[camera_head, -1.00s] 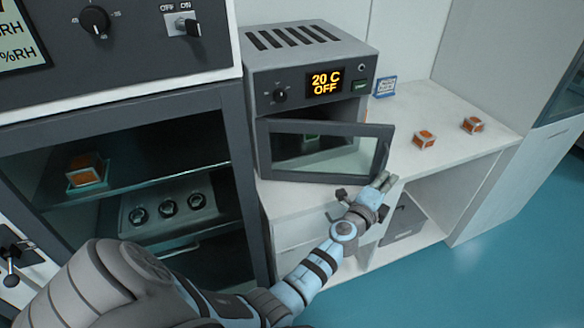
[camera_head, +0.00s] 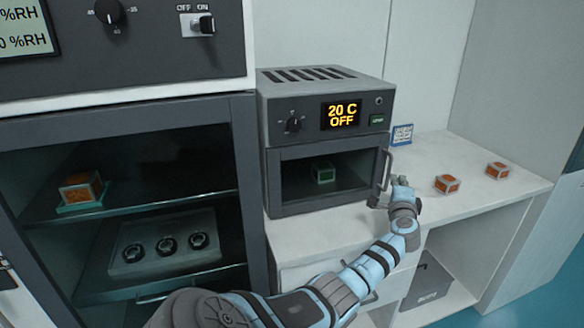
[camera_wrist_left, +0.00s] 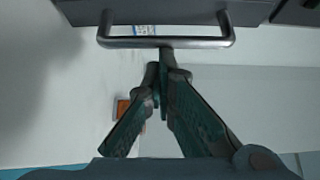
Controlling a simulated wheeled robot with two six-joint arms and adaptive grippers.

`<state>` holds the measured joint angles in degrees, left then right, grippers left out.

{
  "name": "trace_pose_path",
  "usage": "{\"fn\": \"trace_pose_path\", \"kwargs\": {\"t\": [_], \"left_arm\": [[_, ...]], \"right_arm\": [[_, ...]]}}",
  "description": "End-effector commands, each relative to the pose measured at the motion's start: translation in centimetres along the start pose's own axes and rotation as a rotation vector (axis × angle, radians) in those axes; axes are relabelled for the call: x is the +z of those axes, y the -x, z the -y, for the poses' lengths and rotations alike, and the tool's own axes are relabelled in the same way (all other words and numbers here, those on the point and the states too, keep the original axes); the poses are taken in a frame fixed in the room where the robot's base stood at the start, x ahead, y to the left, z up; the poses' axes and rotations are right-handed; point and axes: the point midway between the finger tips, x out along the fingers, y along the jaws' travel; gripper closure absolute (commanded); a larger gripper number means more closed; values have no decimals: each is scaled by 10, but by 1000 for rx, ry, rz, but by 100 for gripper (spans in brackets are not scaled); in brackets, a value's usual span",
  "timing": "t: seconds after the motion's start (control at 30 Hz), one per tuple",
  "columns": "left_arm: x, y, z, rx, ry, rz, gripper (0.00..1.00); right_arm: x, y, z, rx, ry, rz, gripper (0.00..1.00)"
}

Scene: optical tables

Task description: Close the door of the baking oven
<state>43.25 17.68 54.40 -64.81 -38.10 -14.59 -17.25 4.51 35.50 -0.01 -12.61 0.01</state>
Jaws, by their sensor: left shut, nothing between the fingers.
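The baking oven (camera_head: 275,120) stands on the white counter, its display reading "20 C OFF". Its door (camera_head: 275,203), with a dark glass window, lies across the front of the oven; whether it is fully flush I cannot tell. The door handle (camera_head: 386,170) is a bar at the door's right edge. It also shows in the left wrist view (camera_wrist_left: 200,43). My left gripper (camera_head: 400,182) is shut and empty beside the handle. In the left wrist view its fingertips (camera_wrist_left: 165,55) are at or very near the bar; contact is unclear. My right gripper is out of view.
A green-framed block (camera_head: 322,172) shows through the oven window. Two orange samples (camera_head: 447,184) (camera_head: 497,170) and a small blue-white sign (camera_head: 402,135) are on the counter at right. A dark cabinet (camera_head: 245,190) stands close at left.

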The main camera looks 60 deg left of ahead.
Motion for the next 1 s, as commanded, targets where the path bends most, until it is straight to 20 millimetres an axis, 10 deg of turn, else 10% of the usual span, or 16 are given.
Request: {"fn": "trace_pose_path", "kwargs": {"t": [0.67,1.0], "left_arm": [[-2,6,2,-3,-4,10,100],[-27,84,4,-1,-3,2,100]], "right_arm": [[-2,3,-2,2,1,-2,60],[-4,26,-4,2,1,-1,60]]}}
